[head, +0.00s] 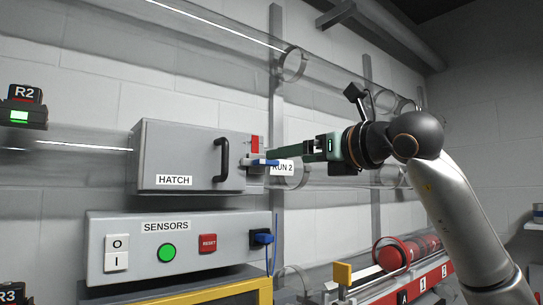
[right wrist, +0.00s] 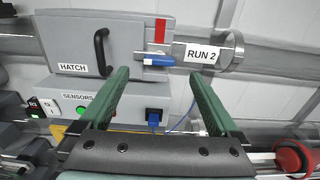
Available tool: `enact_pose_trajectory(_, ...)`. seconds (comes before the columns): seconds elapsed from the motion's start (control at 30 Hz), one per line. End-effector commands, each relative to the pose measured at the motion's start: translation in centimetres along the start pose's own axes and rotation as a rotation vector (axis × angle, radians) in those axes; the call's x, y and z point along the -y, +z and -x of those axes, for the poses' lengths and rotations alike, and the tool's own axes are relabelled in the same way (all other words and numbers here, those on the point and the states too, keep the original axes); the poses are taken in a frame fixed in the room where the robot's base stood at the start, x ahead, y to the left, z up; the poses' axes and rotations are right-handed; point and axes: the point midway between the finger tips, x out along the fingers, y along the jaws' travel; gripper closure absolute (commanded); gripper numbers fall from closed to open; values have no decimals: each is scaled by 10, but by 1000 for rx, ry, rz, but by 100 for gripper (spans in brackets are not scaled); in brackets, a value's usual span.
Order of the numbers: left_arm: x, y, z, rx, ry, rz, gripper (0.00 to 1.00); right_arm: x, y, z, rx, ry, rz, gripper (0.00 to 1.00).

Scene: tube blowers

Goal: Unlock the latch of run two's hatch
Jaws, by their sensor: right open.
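The run two hatch (head: 175,155) is a grey box with a black handle (head: 222,158), and it looks closed. Its latch (head: 262,162) is a small lever with a blue grip on the box's right side, under a red marker (head: 255,143). In the right wrist view the blue latch grip (right wrist: 157,60) lies level, pointing right. My right gripper (head: 277,154) comes in from the right with its green fingers close to the latch. In the right wrist view the gripper (right wrist: 160,73) is open and empty, and the grip shows between and beyond the fingertips. My left gripper is out of view.
A sensors box (head: 180,250) with a green light, red reset button (head: 208,243) and blue plug (head: 263,239) sits below the hatch. Clear tubes run along the wall. A RUN 2 label (right wrist: 201,54) is right of the latch.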

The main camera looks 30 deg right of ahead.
Motion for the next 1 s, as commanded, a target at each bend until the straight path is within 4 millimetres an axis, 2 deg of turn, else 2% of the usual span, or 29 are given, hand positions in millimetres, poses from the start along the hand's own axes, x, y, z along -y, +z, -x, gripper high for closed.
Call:
enact_pose_trajectory(0.03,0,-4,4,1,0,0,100,-1,3,-12,-3,1,0,3)
enact_pose_trajectory(0.2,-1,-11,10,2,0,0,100,-1,2,-45,-3,2,0,3)
enact_pose_trajectory(0.4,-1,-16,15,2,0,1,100,-1,1,-69,-2,3,-1,3)
enact_pose_trajectory(0.8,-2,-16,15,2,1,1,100,-1,0,-75,0,3,0,4)
enact_pose_trajectory(1.0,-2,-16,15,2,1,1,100,-1,0,-75,0,3,0,26)
